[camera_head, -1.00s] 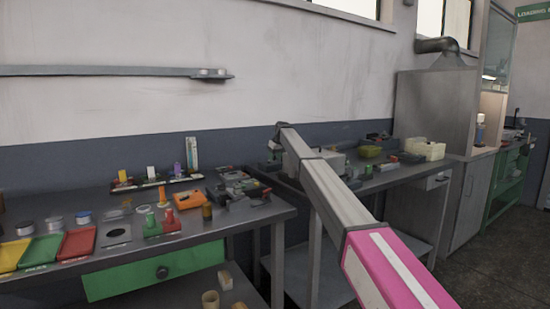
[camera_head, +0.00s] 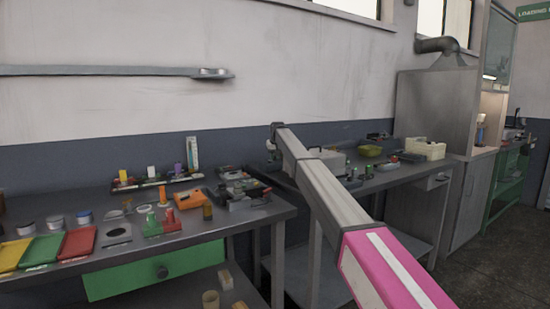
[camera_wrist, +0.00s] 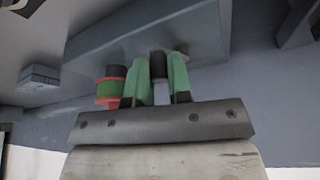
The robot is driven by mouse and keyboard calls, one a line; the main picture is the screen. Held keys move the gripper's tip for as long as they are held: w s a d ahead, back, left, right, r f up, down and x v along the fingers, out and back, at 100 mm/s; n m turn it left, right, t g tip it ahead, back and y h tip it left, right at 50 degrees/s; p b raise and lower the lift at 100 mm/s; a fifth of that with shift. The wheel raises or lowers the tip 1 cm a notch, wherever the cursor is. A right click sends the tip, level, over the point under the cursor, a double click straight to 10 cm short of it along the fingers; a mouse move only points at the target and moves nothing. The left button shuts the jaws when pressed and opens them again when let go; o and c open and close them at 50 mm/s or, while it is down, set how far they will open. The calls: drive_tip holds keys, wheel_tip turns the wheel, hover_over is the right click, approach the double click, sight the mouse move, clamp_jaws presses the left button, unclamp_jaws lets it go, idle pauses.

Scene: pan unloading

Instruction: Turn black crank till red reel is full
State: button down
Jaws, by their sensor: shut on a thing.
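In the wrist view, my gripper (camera_wrist: 161,78) has two green fingers closed around the black crank handle (camera_wrist: 158,65), a short dark cylinder. Just left of the fingers is the red reel (camera_wrist: 109,101), with red rims and a green band between them. A dark round piece sits at its upper end. The reel stands close beside the left finger; I cannot tell whether they touch. How full the reel is cannot be told for sure. In the head view, the crank and reel are too small or hidden to make out at the end of my arm.
A grey block-like base (camera_wrist: 205,35) lies behind the fingers in the wrist view. In the head view, the left bench holds coloured trays (camera_head: 78,243) and an orange box (camera_head: 191,199).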

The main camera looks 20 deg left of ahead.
drive_tip(key=shift+s+m, duration=0.1)
drive_tip(key=shift+m, duration=0.2)
drive_tip(key=c, duration=1.1)
unclamp_jaws()
drive_tip(key=shift+o, duration=0.2)
drive_tip(key=shift+r, duration=0.1)
drive_tip(key=v, duration=1)
drive_tip(key=shift+s+r, duration=0.25)
drive_tip(key=shift+s, duration=0.05)
